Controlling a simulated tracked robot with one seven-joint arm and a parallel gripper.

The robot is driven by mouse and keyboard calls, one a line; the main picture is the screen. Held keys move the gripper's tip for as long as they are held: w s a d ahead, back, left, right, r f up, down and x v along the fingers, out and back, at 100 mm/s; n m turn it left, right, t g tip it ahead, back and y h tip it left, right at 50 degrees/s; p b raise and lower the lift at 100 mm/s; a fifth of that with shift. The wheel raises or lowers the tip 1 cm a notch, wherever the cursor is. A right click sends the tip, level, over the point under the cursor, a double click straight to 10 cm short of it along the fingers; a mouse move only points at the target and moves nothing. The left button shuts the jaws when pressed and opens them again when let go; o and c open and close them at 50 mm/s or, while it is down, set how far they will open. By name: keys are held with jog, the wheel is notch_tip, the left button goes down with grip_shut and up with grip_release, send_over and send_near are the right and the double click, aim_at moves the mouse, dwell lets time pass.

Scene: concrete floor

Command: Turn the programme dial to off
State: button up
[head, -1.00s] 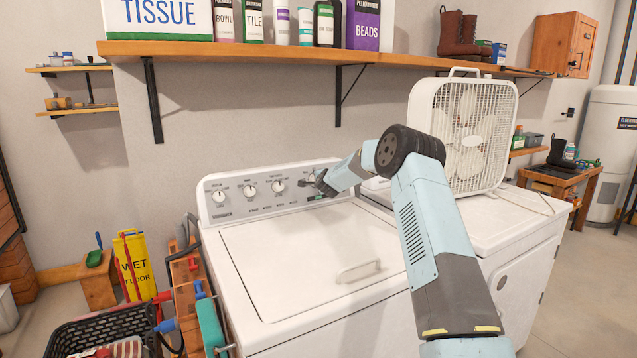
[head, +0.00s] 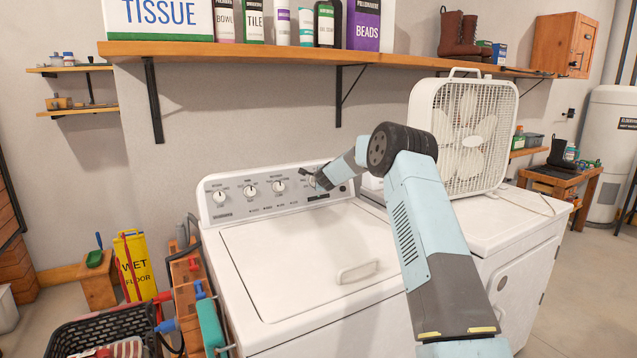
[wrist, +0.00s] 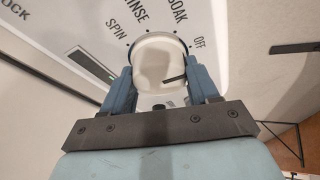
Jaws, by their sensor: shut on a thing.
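The programme dial (wrist: 155,58) is a round white knob on the washer's control panel (wrist: 75,22). In the wrist view it sits between the two blue fingers of my gripper (wrist: 158,82), which is shut on it. Its black pointer mark is turned to the picture's right, on the side of the OFF label (wrist: 199,42); I cannot tell whether it lines up exactly. SPIN, RINSE and SOAK are printed around the dial. In the head view my gripper (head: 317,181) is at the panel's right end and mostly hides the dial. The small display (head: 318,197) below is dark.
The washer's white lid (head: 310,250) is closed. Several other knobs (head: 249,190) are on the panel to the left. A box fan (head: 463,135) stands on the neighbouring white machine at right. A wooden shelf (head: 250,50) with bottles and boxes hangs above.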

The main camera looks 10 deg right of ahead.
jog(key=shift+d+f, duration=0.25)
jog(key=shift+d, duration=0.35)
jog(key=o, duration=0.9)
jog(key=shift+c, duration=0.2)
jog(key=shift+o, duration=1)
jog(key=shift+a+r, duration=0.1)
jog(key=shift+a, duration=0.2)
jog(key=shift+s, duration=0.1)
jog(key=v, duration=1.3)
jog(key=shift+s, duration=0.25)
